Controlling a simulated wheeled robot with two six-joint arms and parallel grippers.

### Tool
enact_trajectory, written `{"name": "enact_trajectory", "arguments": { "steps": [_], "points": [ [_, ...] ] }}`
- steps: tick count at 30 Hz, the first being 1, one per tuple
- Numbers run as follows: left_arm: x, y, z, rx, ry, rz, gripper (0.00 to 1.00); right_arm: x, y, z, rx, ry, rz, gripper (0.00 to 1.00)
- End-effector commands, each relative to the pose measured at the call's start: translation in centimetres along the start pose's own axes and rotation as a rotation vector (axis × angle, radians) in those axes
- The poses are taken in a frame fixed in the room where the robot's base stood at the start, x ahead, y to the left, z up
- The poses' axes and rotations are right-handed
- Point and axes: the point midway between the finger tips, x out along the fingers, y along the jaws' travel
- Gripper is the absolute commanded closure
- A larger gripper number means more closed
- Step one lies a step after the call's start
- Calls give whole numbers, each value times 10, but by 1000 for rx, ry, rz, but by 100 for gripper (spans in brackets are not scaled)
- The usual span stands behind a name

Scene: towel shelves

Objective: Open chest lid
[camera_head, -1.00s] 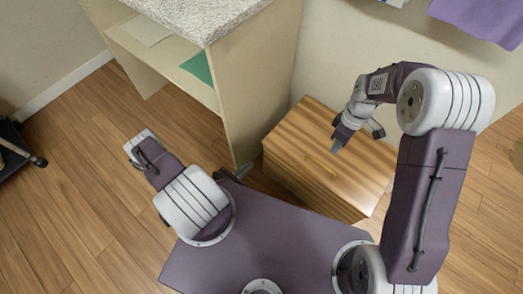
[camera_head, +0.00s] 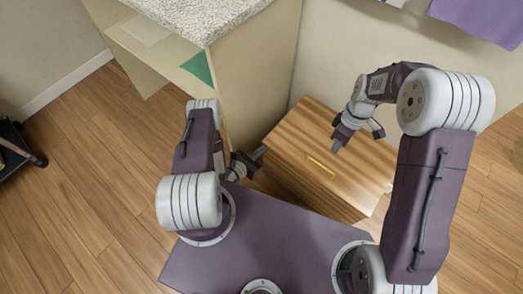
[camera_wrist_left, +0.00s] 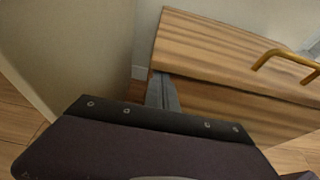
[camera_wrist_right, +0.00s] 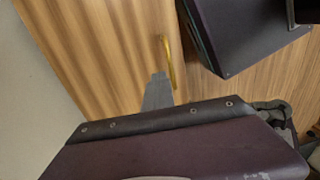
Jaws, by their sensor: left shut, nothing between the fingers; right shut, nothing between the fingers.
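The wooden chest (camera_head: 300,190) stands on the floor with its striped lid (camera_head: 300,128) down. A yellow handle (camera_head: 321,166) is on the lid near its front edge. My left gripper (camera_head: 259,153) is shut and empty at the lid's left edge; in the left wrist view its fingers (camera_wrist_left: 162,92) overlap the lid's near left corner, and I cannot tell if they touch. The handle (camera_wrist_left: 285,57) is to their right there. My right gripper (camera_head: 338,148) is shut and empty over the lid, close to the handle. In the right wrist view its fingertips (camera_wrist_right: 158,76) appear beside the handle (camera_wrist_right: 168,62).
A cabinet with a speckled stone top (camera_head: 195,15) and open shelves stands left of the chest, close to my left arm. A wall (camera_head: 340,60) is behind the chest. A purple towel (camera_head: 485,18) hangs at upper right. A black wheeled item (camera_head: 18,150) is at far left.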

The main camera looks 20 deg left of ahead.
Motion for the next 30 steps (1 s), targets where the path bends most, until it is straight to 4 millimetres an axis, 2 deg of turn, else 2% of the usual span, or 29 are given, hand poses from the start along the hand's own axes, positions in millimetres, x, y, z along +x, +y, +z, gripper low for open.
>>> {"name": "enact_trajectory", "arguments": {
  "steps": [9, 15, 22, 23, 26, 30],
  "points": [
    [-1, 0, 1, 0, 0, 0, 100, 0, 0, 0, 0, 0, 0, 100],
    [-6, 0, 20, 2, -1, 0, 100, 0, 0, 0, 0, 0, 0, 100],
    [-7, 0, 20, 1, 0, 0, 100, 0, 0, 0, 0, 0, 0, 100],
    [-7, 0, 20, 1, 0, 0, 100, 0, 0, 0, 0, 0, 0, 96],
    [-7, 0, 20, 1, -1, 0, 100, 0, 0, 0, 0, 0, 0, 69],
    [-7, 0, 20, 1, -1, 0, 100, 0, 0, 0, 0, 0, 0, 68]
  ]
}}
